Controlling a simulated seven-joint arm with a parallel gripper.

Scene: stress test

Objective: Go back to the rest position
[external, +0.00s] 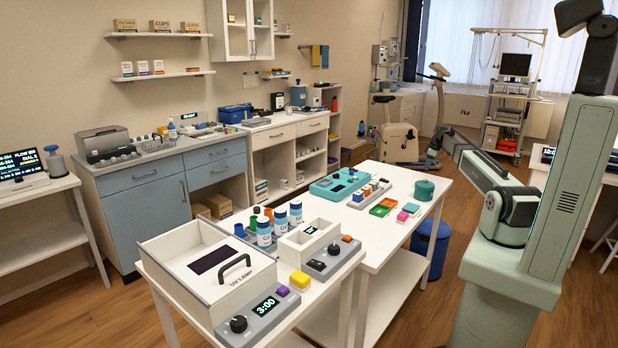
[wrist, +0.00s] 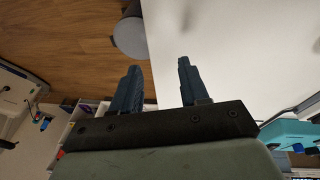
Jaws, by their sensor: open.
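My gripper (wrist: 159,66) shows in the wrist view with its two dark blue-grey fingers apart and nothing between them. Part of the wooden floor and a white surface lie beyond the fingertips. My arm stands at the right of the external view, partly cut off by the frame's top edge.
A white table (external: 397,236) stands left of my arm, bearing a teal device (external: 325,190), a green round container (external: 424,189), bottles and a UV lamp box (external: 180,275). A blue bin (external: 431,248) stands by its right side. Wooden floor (wrist: 70,35) is open beyond.

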